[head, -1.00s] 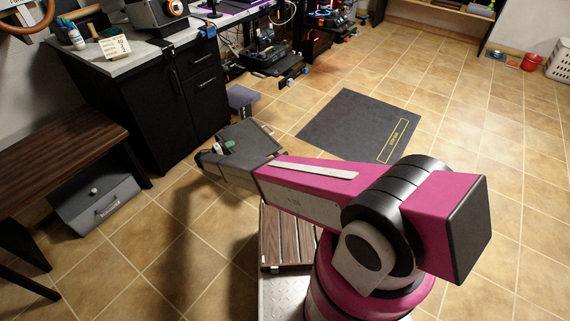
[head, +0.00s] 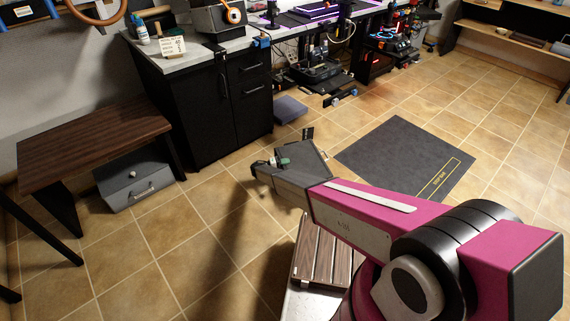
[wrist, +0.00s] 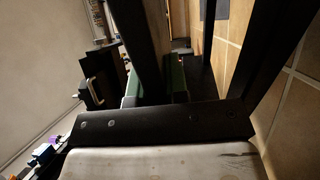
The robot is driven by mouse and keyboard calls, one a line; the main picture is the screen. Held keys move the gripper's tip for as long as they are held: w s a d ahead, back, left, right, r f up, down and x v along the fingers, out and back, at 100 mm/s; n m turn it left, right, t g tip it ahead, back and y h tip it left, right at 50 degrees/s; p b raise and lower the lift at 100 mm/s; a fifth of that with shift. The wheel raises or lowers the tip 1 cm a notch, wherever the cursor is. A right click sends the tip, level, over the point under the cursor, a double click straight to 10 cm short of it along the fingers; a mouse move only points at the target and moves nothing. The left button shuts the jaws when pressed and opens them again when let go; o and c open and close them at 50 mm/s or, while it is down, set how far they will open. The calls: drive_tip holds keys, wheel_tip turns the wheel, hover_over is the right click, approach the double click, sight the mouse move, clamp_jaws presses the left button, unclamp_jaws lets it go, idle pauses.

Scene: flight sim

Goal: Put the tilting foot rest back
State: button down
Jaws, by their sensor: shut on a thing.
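A dark grey flat panel (head: 306,162), which looks like the foot rest, shows just beyond my gripper in the head view. A small dark piece sticks up at its far edge. My gripper (head: 278,163) is at the end of my outstretched magenta and grey arm, shut at the panel's near left side. The arm end hides part of the panel, and I cannot tell whether it touches the floor. In the wrist view, dark bars and green parts (wrist: 178,80) lie ahead of the gripper; the held part is hard to make out.
A dark mat (head: 405,155) with a yellow-outlined label lies right of the panel. A black cabinet (head: 225,110) and a grey-purple box (head: 290,109) stand behind. Tiled floor is open on the right.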

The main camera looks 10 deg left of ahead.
sight(298, 168)
drive_tip(key=shift+w+d+f, duration=0.15)
drive_tip(key=shift+d+f, duration=1)
drive_tip(key=shift+f, duration=0.15)
drive_tip(key=shift+w+d+f, duration=0.2)
drive_tip(key=shift+d+f, duration=0.95)
drive_tip(key=shift+f, duration=0.2)
drive_tip(key=shift+w+d+f, duration=0.15)
drive_tip(key=shift+d+f, duration=1)
drive_tip(key=shift+f, duration=0.3)
drive_tip(key=c, duration=1.1)
unclamp_jaws()
drive_tip(key=shift+f, duration=0.15)
drive_tip(key=shift+a, duration=0.2)
drive_tip(key=v, duration=1.1)
drive_tip(key=shift+s+a, duration=0.25)
